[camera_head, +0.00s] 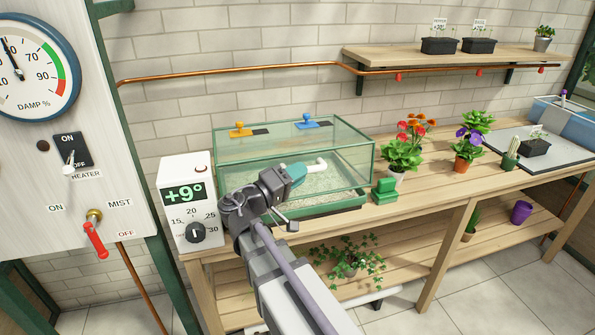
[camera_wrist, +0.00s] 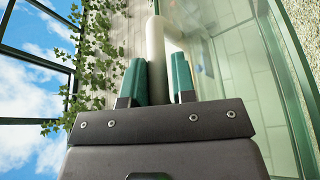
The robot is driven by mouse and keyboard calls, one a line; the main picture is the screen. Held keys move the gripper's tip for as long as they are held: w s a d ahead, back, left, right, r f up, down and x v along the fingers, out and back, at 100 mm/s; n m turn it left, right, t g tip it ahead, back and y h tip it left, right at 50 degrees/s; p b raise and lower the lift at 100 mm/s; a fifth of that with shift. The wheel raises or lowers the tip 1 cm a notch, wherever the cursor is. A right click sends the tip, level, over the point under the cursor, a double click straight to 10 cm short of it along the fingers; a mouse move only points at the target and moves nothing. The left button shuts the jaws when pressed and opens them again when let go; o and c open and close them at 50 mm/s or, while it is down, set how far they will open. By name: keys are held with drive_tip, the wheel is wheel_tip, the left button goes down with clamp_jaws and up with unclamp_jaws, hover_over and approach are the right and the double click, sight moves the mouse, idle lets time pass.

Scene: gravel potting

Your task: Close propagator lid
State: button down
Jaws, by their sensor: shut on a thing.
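The propagator (camera_head: 345,200) is a glass box with a green frame and base, standing on the wooden bench with pale gravel inside. Its glass lid panel has green edges, with yellow (camera_head: 240,129) and blue (camera_head: 307,121) levers near the back. My gripper (camera_head: 301,171) is at the front of the box, its teal fingers shut on a white bar handle (camera_head: 318,165). In the wrist view the handle (camera_wrist: 155,55) stands between the fingers, beside a green-framed glass panel (camera_wrist: 235,60). My arm hides part of the front, and I cannot tell whether the lid is fully down.
A white heater box (camera_head: 190,205) reading +9° stands left of the propagator. A small green block (camera_head: 384,191) and flowering pots (camera_head: 403,155) stand to its right. A shelf (camera_head: 440,62) and copper pipe (camera_head: 230,72) run behind. A control panel (camera_head: 75,190) is at far left.

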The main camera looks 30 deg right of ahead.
drive_tip(key=f+b, duration=0.1)
drive_tip(key=f, duration=0.1)
drive_tip(key=s+f+b, duration=0.1)
drive_tip(key=shift+a+f, duration=0.2)
drive_tip(key=shift+f, duration=0.2)
drive_tip(key=c, duration=1.4)
unclamp_jaws()
drive_tip(key=shift+o, duration=0.9)
drive_tip(key=shift+w+f, duration=0.1)
drive_tip(key=shift+w, duration=0.05)
drive_tip(key=shift+o, duration=0.9)
drive_tip(key=s+a+f+b, duration=0.1)
drive_tip(key=a+b, duration=0.1)
drive_tip(key=a, duration=0.8)
drive_tip(key=shift+s+a+f, duration=0.25)
drive_tip(key=shift+s+f, duration=0.1)
